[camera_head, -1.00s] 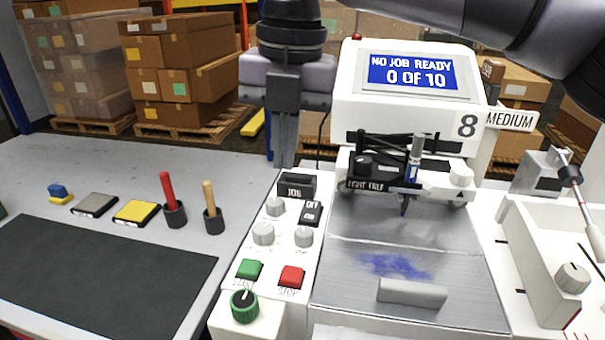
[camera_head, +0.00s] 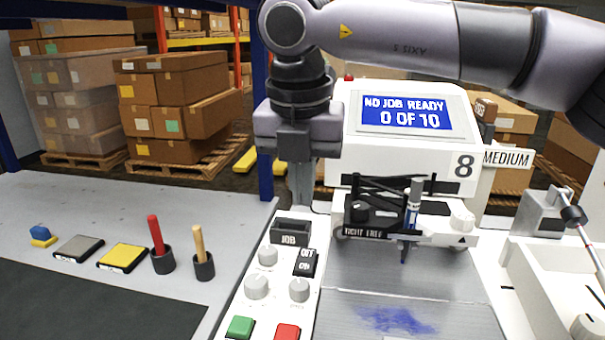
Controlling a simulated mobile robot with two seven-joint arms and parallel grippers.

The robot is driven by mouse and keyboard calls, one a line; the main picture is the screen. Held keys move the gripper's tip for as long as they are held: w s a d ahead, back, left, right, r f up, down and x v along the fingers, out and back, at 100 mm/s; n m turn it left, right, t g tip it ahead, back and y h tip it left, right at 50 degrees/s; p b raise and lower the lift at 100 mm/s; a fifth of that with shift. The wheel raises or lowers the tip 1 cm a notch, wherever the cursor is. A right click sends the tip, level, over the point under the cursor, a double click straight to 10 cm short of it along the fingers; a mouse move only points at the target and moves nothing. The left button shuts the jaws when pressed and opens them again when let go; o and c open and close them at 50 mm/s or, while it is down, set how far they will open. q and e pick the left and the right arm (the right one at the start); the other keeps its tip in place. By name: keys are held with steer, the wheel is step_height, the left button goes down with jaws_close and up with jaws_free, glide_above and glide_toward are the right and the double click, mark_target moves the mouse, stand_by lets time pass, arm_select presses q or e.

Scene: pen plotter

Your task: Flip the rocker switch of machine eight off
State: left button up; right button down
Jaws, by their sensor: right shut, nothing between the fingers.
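Machine eight (camera_head: 400,155) is white, with an "8" on its front and a blue screen (camera_head: 407,113) reading "NO JOB READY 0 OF 10". Its black rocker switch (camera_head: 305,263), marked OFF at the top and ON below, sits on the white control panel left of the drawing bed. I cannot tell which side is pressed in. My right gripper (camera_head: 302,205) points down with shut, empty fingers. In the picture it is above the switch, behind the JOB slot (camera_head: 290,232) and apart from the switch. My left gripper is not in view.
Grey knobs (camera_head: 257,286), a green button (camera_head: 240,327) and a red button (camera_head: 287,332) lie below the switch. The pen carriage (camera_head: 385,217) is to its right. Pen cups (camera_head: 203,267) and pads (camera_head: 123,257) stand on the table at left.

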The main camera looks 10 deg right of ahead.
mark_target(305, 253)
steer(key=f, duration=0.3)
steer(key=w+f, duration=0.1)
steer(key=f, duration=0.5)
steer(key=shift+w+d+p, duration=0.2)
steer(key=shift+d+p, duration=0.05)
steer(key=shift+p, duration=0.1)
steer(key=shift+f, duration=0.3)
